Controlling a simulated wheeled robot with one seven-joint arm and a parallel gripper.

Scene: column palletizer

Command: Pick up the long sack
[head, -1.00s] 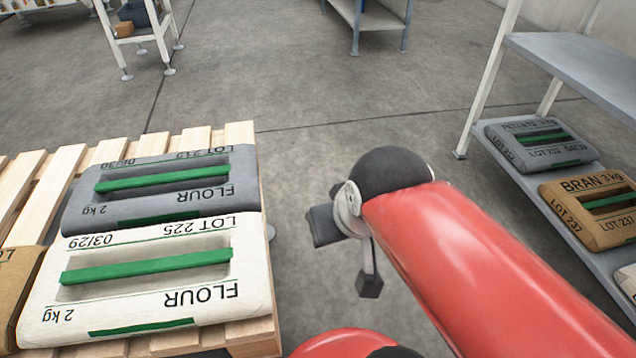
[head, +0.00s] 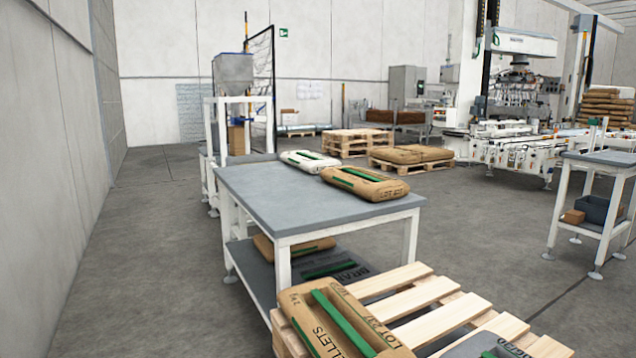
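My gripper and arm are out of view. Several sacks with green strips show, and I cannot tell which is the long sack. A brown sack (head: 365,184) lies on the near right part of the grey table (head: 262,204), and a white sack (head: 310,161) lies behind it. On the table's lower shelf are a brown sack (head: 292,247) and a grey sack marked BRAN (head: 335,270), both partly hidden by the tabletop. A brown PELLETS sack (head: 306,318) lies on the near wooden pallet (head: 428,293). A grey sack (head: 478,347) there is cut off by the bottom edge.
A white stand with a grey hopper (head: 233,74) is behind the table. A white-framed bench (head: 604,160) with boxes stands at right. Farther back are a pallet of brown sacks (head: 410,155) and machinery. The floor between table and bench is open.

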